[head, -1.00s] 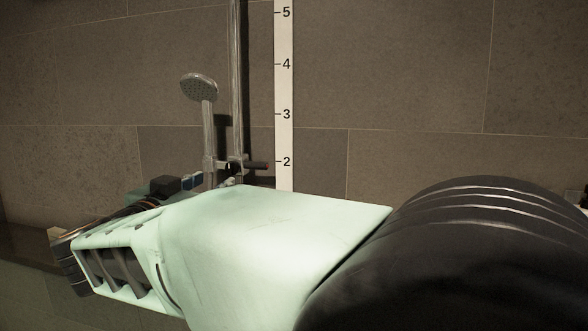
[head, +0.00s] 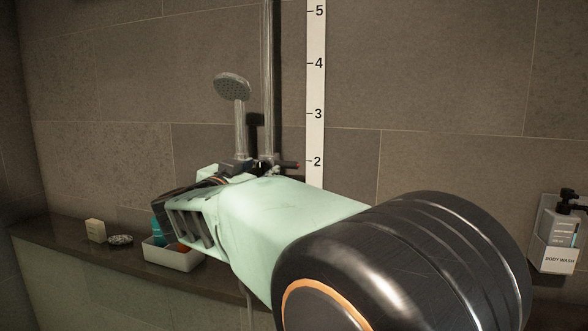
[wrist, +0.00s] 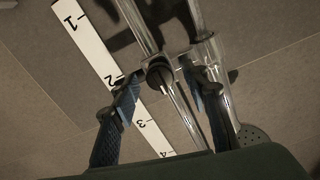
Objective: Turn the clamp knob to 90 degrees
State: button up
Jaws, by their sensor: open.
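The clamp (head: 267,166) sits low on the vertical shower rail (head: 268,70), with a dark lever-like part sticking out to the right. In the wrist view the dark round clamp knob (wrist: 160,74) lies between my two finger pads. My gripper (wrist: 159,71) is open, with a finger on each side of the knob; I cannot tell if either touches it. In the head view my own arm hides most of the gripper. The knob's angle is not readable. The hand shower (head: 232,88) hangs left of the rail.
A numbered white scale strip (head: 316,95) runs up the tiled wall right of the rail. A stone ledge (head: 75,243) at left holds a white tray (head: 175,258), a small box (head: 95,230) and a round dish (head: 120,239). A body wash dispenser (head: 558,235) is at right.

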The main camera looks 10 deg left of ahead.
grip_shut()
dwell(0.3)
jog(key=shift+m, duration=0.3)
jog(key=m+b, duration=0.1)
jog(key=m, duration=0.2)
jog(key=shift+f+m, duration=0.1)
jog(key=shift+m, duration=0.2)
jog(key=m+b, duration=0.2)
jog(key=m, duration=0.2)
jog(key=shift+d+m, duration=0.1)
jog(key=shift+m, duration=0.2)
jog(key=m+b, duration=0.3)
jog(key=m, duration=0.2)
jog(key=shift+m+b, duration=1)
jog(key=shift+m, duration=1)
